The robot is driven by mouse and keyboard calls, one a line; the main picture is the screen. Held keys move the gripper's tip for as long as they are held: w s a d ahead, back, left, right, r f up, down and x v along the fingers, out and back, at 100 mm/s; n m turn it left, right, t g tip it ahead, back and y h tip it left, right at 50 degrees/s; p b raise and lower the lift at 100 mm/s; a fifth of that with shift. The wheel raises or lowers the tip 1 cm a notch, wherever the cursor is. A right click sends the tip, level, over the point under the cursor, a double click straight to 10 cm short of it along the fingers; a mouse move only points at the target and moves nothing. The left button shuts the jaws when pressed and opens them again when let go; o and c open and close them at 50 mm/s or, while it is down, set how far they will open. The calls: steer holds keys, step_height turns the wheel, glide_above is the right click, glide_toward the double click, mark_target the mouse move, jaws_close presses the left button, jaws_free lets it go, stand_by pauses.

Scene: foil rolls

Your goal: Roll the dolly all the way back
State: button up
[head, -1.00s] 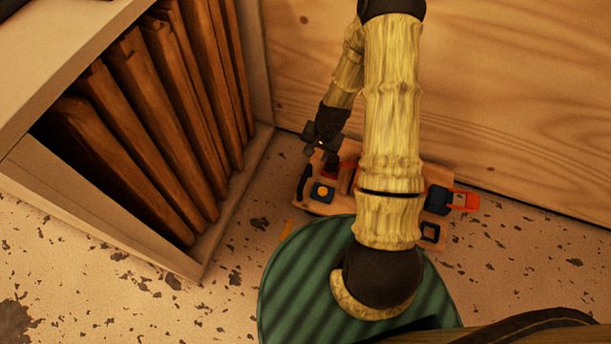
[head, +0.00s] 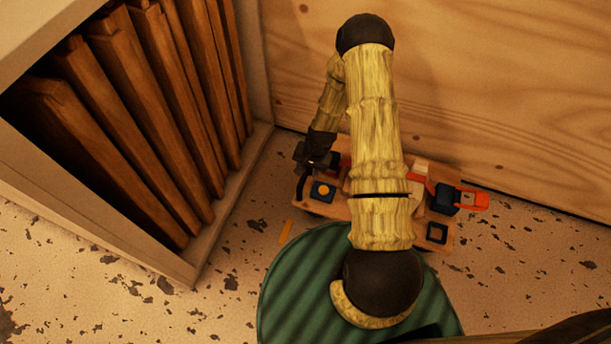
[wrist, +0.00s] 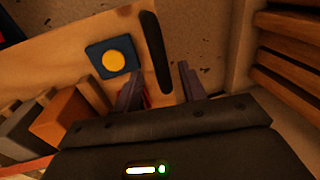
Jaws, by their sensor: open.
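The dolly is a light wooden board (head: 325,209) on the floor against the plywood wall, with several coloured blocks on it. A black bar handle (head: 300,187) stands at its left end; it also shows in the wrist view (wrist: 155,50). My gripper (head: 311,160) is at that end, beside the handle. In the wrist view my gripper (wrist: 160,76) is open, and the near end of the handle appears between its two fingers. I cannot tell whether they touch it. A blue block with a yellow disc (head: 322,191) sits by the handle. My arm hides the dolly's middle.
A shelf unit (head: 215,245) with upright brown boards stands close on the left. The plywood wall (head: 500,90) runs behind the dolly. Speckled floor (head: 540,265) is open at the right.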

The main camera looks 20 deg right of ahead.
mark_target(306, 175)
steer(key=f, duration=0.2)
steer(key=f+b, duration=0.1)
steer(key=shift+w+a+f, duration=0.1)
steer(key=shift+w+a, duration=0.1)
steer(key=shift+a, duration=0.05)
jaws_close()
steer(key=shift+s+d, duration=0.1)
